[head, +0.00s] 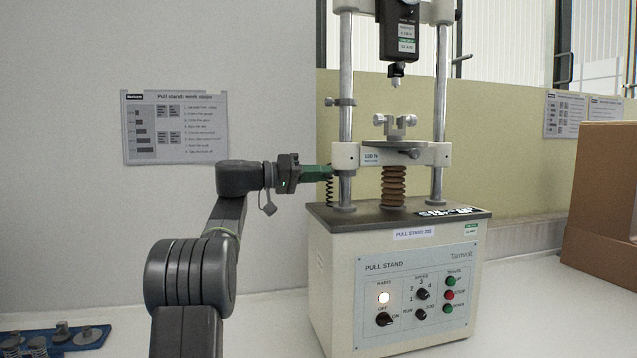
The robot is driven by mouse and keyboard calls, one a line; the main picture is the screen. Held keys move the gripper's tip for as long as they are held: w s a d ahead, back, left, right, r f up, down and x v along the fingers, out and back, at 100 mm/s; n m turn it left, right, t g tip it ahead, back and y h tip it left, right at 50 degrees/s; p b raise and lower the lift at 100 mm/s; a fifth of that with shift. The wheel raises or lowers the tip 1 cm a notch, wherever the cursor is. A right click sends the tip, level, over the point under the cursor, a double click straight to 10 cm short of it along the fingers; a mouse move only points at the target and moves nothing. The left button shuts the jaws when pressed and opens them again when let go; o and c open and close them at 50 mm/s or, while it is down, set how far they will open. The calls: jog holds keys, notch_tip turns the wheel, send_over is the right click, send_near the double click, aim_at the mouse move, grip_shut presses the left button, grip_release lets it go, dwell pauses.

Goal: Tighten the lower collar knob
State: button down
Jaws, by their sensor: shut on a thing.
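The pull stand (405,270) stands on the white bench, with two upright columns. My gripper (328,172) reaches in from the left, at the left column (346,187) just below the white crosshead (347,156). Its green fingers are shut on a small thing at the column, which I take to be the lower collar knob. The fingers hide the knob, and I cannot tell how tight it is. An upper collar (342,101) with its knob pointing left sits higher on the same column.
A black coiled cord (329,188) hangs close by my fingertips. A brown bellows (394,186) rises between the columns. A cardboard box (602,195) stands at right. A blue tray (62,341) with metal parts lies at lower left.

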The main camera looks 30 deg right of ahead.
jog(key=shift+m+b, duration=0.95)
jog(key=shift+m, duration=1.25)
jog(key=c, duration=1.3)
grip_release()
jog(key=v, duration=1.4)
jog(key=shift+p, duration=0.35)
